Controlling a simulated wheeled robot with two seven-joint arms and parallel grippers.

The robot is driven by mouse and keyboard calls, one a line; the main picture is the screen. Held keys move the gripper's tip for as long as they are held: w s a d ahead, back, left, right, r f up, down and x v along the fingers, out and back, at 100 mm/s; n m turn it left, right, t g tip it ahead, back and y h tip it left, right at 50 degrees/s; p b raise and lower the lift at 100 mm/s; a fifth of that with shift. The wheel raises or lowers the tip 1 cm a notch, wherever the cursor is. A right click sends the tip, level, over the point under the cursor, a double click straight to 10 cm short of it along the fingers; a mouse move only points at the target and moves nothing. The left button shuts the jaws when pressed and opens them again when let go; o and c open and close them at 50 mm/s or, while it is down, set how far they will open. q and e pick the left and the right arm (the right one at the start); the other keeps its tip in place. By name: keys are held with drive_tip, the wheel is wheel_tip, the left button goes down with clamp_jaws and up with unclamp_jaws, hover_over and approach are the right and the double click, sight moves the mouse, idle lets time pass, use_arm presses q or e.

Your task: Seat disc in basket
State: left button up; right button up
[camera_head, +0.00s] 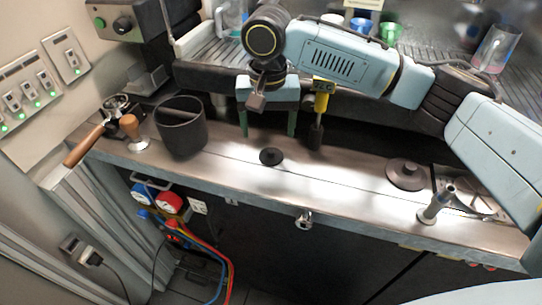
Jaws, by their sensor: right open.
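A small dark disc (271,157) with a raised centre lies flat on the metal counter, near the middle of the view. My right gripper (267,131) is open and empty. Its two green fingers point down just above and behind the disc in the picture, apart from it. A portafilter with a wooden handle (84,146) lies at the left end of the counter. Its round metal head (117,104) seems to hold the basket, but the inside is too small to make out. My left gripper is not in view.
A black knock box (181,128) and a wooden-handled tamper (131,130) stand between portafilter and disc. A yellow-topped tool (320,107) stands right of my gripper. A larger black knobbed disc (406,174) and a metal post (437,204) are at right. The counter's front edge (233,198) is close.

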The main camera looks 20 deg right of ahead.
sight(271, 150)
drive_tip(key=f, duration=0.2)
drive_tip(key=s+f+b, duration=0.1)
drive_tip(key=f, duration=0.2)
drive_tip(key=shift+s+d+f, duration=0.1)
drive_tip(key=shift+s+d, duration=0.05)
drive_tip(key=c, duration=1.1)
